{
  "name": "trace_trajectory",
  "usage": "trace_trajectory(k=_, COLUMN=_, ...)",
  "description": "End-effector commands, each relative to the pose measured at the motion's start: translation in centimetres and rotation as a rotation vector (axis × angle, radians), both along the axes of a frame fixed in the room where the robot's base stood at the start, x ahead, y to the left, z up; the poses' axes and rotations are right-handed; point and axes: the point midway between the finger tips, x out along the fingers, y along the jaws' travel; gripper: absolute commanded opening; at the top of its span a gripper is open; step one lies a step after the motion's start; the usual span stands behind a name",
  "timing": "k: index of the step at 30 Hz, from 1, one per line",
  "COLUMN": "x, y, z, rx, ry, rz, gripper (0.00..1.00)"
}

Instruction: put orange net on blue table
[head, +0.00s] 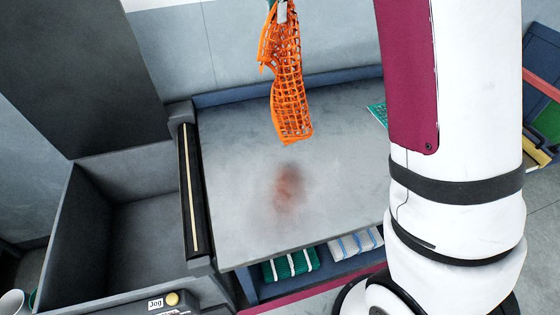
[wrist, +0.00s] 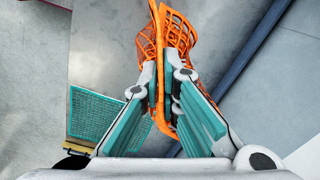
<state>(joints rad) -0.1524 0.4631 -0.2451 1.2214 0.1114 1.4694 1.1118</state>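The orange net (head: 289,95) hangs down from my gripper (head: 282,12) at the top of the head view. It hangs over a table with a grey top (head: 240,190) and a blue back edge and frame. A reddish-dark blurred patch, like a shadow, lies on the top below the net, and the net appears clear of the surface. In the wrist view, my gripper (wrist: 168,80) is shut on the orange net (wrist: 180,30), which is pinched between the two fingertips. My arm hides the table's right part in the head view.
A green net (head: 378,114) lies on the table's right side; it also shows in the wrist view (wrist: 92,122). A grey bin-like machine (head: 115,240) adjoins the left. The tabletop's middle is clear.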

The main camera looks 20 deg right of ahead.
Motion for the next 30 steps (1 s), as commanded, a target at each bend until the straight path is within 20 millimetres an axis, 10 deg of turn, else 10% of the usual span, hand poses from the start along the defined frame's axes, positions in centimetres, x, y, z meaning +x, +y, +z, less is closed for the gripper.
trace_trajectory(k=12, x=-1.4, y=0.0, z=5.2, rx=-0.002, ry=0.002, rz=-0.286, gripper=0.00)
trace_trajectory(k=30, x=-1.4, y=0.0, z=-4.0, rx=-0.002, ry=0.002, rz=-0.289, gripper=0.00)
